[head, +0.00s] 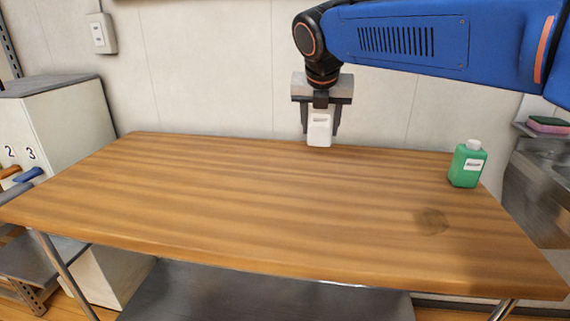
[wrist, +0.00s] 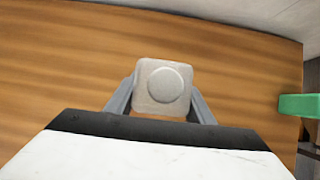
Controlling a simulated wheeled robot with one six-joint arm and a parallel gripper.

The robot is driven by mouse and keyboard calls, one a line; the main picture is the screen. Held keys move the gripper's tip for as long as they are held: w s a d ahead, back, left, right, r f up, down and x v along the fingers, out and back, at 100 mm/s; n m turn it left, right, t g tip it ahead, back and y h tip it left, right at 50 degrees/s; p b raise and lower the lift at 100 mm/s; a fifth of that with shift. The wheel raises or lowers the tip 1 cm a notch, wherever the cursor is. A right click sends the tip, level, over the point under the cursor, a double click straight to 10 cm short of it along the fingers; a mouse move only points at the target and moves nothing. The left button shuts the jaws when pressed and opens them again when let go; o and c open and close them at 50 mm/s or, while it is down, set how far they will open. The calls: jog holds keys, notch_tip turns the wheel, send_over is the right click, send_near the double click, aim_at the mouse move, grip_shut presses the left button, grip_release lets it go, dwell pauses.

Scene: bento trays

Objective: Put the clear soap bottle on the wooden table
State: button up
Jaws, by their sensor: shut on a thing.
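The clear soap bottle (head: 319,131) looks whitish and hangs upright below my gripper (head: 320,112), near the back edge of the wooden table (head: 220,190). I cannot tell whether its base touches the table top. My gripper is shut on the bottle. In the wrist view the bottle (wrist: 165,88) shows from above with its round cap, between the two grey fingers of my gripper (wrist: 160,100). The wooden table (wrist: 60,60) lies beneath it. The fingers hide part of the bottle's sides.
A green bottle (head: 467,164) with a white cap stands at the table's right end; its green body also shows in the wrist view (wrist: 299,105). A sink (head: 545,165) with a sponge (head: 548,124) lies to the right. A white cabinet (head: 65,130) stands left. The table's middle is clear.

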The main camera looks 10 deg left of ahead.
jog(key=shift+s+f, duration=0.1)
jog(key=shift+f, duration=4.3)
jog(key=shift+f, duration=0.1)
jog(key=o, duration=1)
jog(key=v, duration=1.2)
